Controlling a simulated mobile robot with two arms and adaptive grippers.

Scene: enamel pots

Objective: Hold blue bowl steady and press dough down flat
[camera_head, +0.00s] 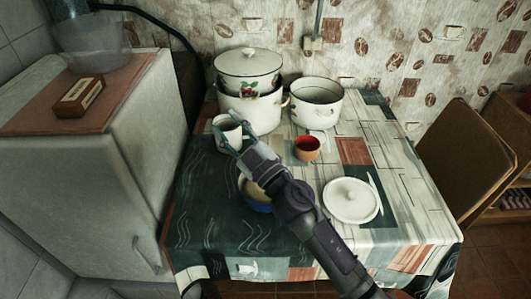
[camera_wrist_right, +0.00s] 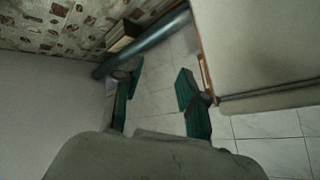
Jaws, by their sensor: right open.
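The blue bowl (camera_head: 257,205) stands on the near part of the table, partly hidden behind my right arm. A pale yellowish patch (camera_head: 250,188) shows inside its rim, possibly the dough; its shape cannot be made out. My right gripper (camera_head: 226,134) is open, beyond the bowl in the picture and in front of a white mug (camera_head: 230,124). Whether it touches the mug cannot be told. In the right wrist view its teal fingers (camera_wrist_right: 157,85) are spread with nothing between them. My left gripper is not in view.
A lidded pot (camera_head: 248,65) and an open white pot (camera_head: 317,96) stand at the back. A red-and-tan cup (camera_head: 307,149) and a white lidded dish (camera_head: 350,200) are right of my arm. A fridge (camera_head: 95,175) borders the table's left side; a chair (camera_head: 465,160) is at right.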

